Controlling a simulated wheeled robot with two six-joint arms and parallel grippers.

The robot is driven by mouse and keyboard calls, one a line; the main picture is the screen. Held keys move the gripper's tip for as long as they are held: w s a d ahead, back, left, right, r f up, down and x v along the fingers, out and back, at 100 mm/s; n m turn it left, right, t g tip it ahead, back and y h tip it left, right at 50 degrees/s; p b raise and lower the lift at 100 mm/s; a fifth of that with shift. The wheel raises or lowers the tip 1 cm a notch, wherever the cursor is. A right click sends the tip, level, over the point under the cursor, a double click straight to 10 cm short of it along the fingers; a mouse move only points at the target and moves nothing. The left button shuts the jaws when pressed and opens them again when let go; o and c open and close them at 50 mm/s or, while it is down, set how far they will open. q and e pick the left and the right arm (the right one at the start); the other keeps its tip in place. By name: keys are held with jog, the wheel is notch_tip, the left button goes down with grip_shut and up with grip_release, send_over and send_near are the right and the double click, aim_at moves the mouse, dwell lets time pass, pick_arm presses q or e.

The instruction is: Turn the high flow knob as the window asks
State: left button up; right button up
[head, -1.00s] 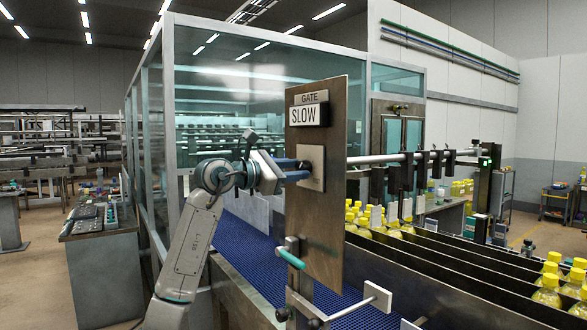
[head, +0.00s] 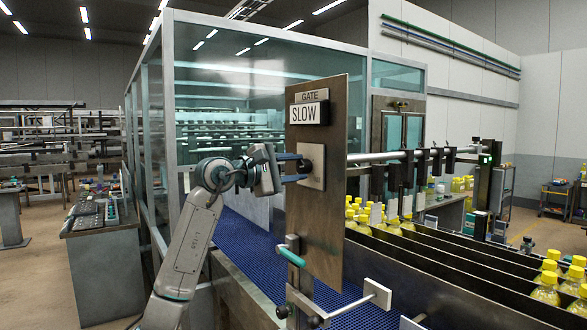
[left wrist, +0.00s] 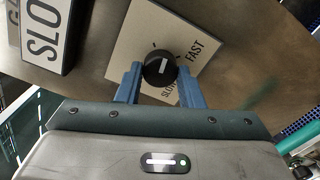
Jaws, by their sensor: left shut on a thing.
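A dark round knob (left wrist: 155,72) with a white line sits on a pale square plate (left wrist: 130,47) marked SLOW and FAST. The plate also shows in the head view (head: 316,180), on an upright brown panel (head: 330,235). My left gripper (left wrist: 160,84) has its two blue fingers shut on the knob, one on each side. It also shows in the head view (head: 290,168). The white line runs nearly up and down in the left wrist view; I cannot tell which end points. The window (head: 306,114) above reads SLOW, under a GATE label (head: 312,96). My right gripper is not in view.
A teal-handled lever (head: 291,257) sticks out of the panel's lower part. A blue conveyor belt (head: 240,245) runs behind the panel. Yellow-capped bottles (head: 545,285) stand in lanes on the right. A glass enclosure (head: 265,85) rises behind.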

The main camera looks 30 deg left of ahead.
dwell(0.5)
pick_arm(q)
jog(key=o, duration=1)
jog(key=shift+s+a, duration=0.1)
jog(key=shift+s, duration=0.1)
jog(key=b+v, duration=0.6)
jog(key=v, duration=0.4)
jog(key=shift+s, duration=0.2)
